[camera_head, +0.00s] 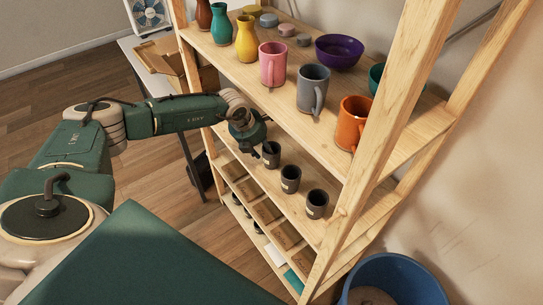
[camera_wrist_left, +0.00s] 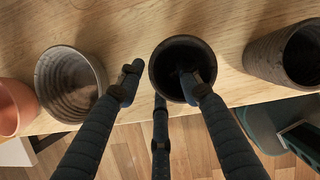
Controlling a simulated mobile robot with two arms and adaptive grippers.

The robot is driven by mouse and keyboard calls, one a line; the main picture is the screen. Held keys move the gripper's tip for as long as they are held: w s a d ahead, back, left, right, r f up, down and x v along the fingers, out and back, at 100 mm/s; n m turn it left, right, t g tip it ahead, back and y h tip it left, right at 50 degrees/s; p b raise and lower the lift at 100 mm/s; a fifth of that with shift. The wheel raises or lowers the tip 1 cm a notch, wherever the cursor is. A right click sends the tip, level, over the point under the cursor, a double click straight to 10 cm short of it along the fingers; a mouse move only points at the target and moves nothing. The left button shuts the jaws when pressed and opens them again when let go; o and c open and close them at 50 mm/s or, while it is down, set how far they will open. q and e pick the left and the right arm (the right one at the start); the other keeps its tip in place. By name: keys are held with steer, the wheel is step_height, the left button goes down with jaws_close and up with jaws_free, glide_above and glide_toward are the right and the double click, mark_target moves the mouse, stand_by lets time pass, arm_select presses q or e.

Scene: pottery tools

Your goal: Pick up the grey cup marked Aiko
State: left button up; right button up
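Three dark grey cups stand in a row on the middle shelf in the head view: a left one (camera_head: 271,155), a middle one (camera_head: 290,179) and a right one (camera_head: 316,204). They carry small pale labels, too small to read, so I cannot tell which is marked Aiko. My left gripper (camera_head: 257,143) is by the left cup. In the left wrist view, its spread fingers (camera_wrist_left: 161,84) are at a dark cup (camera_wrist_left: 176,52); one fingertip overlaps the cup's mouth, another is left of its rim. I see no grip on it. My right gripper is not in view.
A ribbed grey cup (camera_wrist_left: 68,84) and a terracotta cup (camera_wrist_left: 14,106) are left of the dark cup; another dark cup (camera_wrist_left: 288,56) is close on the right. The upper shelf holds a pink mug (camera_head: 272,64) and other pottery. A shelf post (camera_head: 385,110) stands at the right.

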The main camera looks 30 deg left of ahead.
arm_select(q)
jaws_close()
